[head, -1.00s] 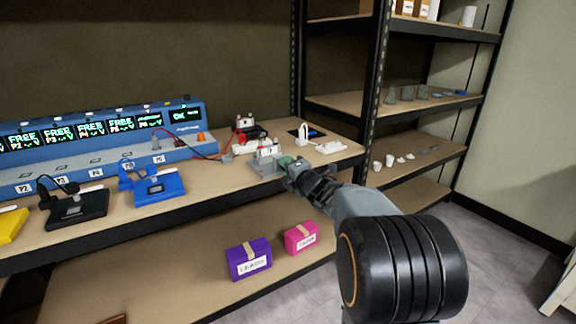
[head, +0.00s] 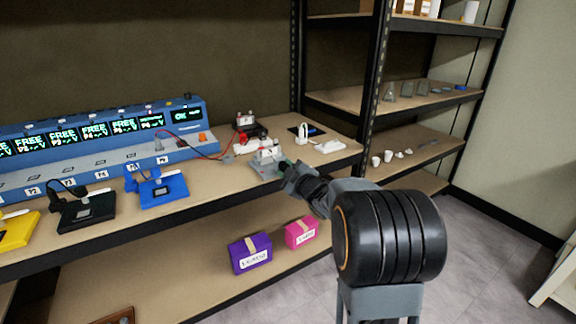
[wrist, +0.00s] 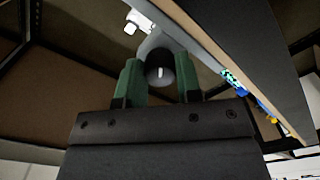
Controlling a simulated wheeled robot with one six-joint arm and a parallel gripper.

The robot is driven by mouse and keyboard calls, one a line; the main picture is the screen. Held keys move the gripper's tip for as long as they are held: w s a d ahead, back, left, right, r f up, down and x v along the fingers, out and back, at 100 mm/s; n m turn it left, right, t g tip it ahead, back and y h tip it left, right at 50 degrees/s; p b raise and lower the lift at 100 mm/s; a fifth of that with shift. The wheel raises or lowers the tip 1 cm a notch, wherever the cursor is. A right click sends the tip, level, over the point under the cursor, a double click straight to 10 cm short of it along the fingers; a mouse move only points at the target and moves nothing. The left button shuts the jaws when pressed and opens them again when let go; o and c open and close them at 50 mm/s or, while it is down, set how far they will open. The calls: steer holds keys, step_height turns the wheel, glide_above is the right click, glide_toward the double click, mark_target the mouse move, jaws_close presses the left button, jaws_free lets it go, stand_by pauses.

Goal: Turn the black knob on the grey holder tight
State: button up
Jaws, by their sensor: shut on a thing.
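The grey holder (head: 262,170) stands near the front edge of the wooden bench, with a pale upright part on it. My gripper (head: 286,165) reaches it from the right, its fingertips at the holder's near side. In the wrist view, the black knob (wrist: 160,74) is round and dark with a white mark on its face. My gripper's green fingers (wrist: 158,68) are shut on it from both sides. Grey holder surface (wrist: 156,43) shows just behind the knob. In the head view the knob is hidden by my gripper.
A red and black clip device (head: 246,124) with cables stands behind the holder. A blue charger bank (head: 110,142) with lit screens is at left, with a blue stand (head: 163,190) before it. Purple (head: 250,254) and pink (head: 300,233) boxes lie on the lower shelf.

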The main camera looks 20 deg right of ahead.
steer(key=shift+a+r+n+p, duration=0.1)
steer(key=shift+r+n+p, duration=0.05)
steer(key=shift+n+p, duration=12.65)
steer(key=n+b, duration=0.4)
steer(key=o, duration=0.9)
steer(key=shift+o, duration=0.2)
